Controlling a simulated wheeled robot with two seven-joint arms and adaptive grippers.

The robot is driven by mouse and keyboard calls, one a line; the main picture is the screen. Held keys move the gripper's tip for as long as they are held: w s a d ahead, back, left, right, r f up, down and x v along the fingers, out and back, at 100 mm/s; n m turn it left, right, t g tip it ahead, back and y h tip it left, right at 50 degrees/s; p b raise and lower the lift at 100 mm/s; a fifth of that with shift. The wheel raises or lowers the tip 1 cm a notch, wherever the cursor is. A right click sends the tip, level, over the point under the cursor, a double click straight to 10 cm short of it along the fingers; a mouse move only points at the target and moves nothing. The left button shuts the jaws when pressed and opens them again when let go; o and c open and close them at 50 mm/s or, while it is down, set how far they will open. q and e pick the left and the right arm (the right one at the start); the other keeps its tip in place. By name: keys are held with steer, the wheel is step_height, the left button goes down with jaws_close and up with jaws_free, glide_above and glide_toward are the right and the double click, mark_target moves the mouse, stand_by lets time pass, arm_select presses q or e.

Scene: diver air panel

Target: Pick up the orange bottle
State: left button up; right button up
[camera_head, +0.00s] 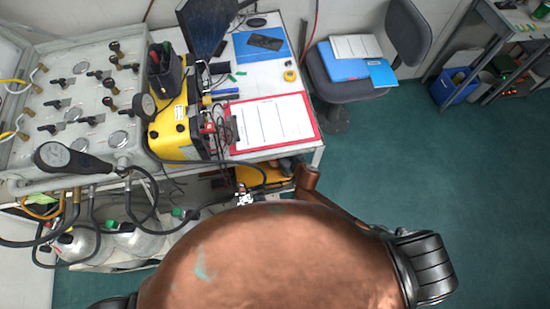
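I cannot make out an orange bottle in the head view. A yellow-orange object (262,174) sits below the desk's front edge, partly hidden, and I cannot tell what it is.
A white desk (262,88) holds a red-edged clipboard (270,122), a yellow case (178,128) and a yellow roll (290,76). A grey valve panel (75,92) stands left, above gas cylinders (138,238). A chair (350,75) stands behind. Green floor (460,170) is clear at right.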

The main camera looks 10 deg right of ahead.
jaws_close()
arm_select(q)
steer(key=shift+w, duration=0.3)
steer(key=shift+s, duration=0.3)
steer(key=shift+r, duration=0.15)
arm_select(e)
steer(key=shift+r, duration=0.2)
